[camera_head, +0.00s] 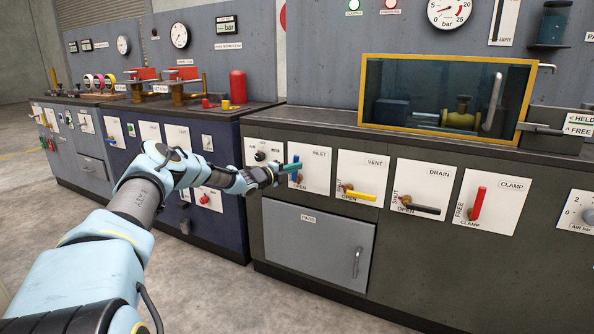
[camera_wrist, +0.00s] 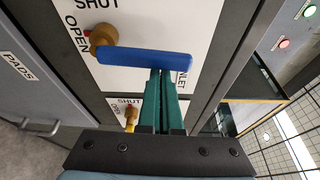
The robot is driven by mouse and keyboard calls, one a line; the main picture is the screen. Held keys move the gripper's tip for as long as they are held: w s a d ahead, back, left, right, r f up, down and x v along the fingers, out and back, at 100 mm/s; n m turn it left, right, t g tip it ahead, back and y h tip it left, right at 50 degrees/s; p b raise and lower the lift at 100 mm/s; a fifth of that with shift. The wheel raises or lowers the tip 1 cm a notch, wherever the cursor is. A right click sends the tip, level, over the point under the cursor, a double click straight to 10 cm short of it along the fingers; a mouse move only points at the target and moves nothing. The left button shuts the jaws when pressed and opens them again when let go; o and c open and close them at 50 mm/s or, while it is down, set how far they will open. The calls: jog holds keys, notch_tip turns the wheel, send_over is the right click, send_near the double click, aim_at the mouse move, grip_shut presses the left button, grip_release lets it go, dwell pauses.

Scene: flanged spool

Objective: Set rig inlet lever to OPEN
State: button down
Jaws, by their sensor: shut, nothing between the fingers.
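The inlet lever has a blue handle (camera_wrist: 145,58) on a brass hub (camera_wrist: 102,36), on a white plate marked SHUT and OPEN in the wrist view. The handle points away from the OPEN word, toward the INLET word. In the head view the blue handle (camera_head: 296,177) shows only partly, behind my fingers, and stands roughly upright. My gripper (camera_wrist: 162,72) is shut with its green fingers together and empty. The fingertips are at the handle's side near its middle, touching or almost touching; I cannot tell which. The gripper also shows in the head view (camera_head: 294,166).
To the right are the yellow vent lever (camera_head: 360,195), black drain lever (camera_head: 420,209) and red clamp lever (camera_head: 478,204). A pads door (camera_head: 318,245) lies below. A yellow-framed window box (camera_head: 445,95) stands on the counter above. The floor before the cabinet is free.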

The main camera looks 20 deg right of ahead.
jog(key=shift+w+a+r, duration=0.15)
jog(key=shift+w+a, duration=0.1)
jog(key=shift+w, duration=0.05)
dwell(0.5)
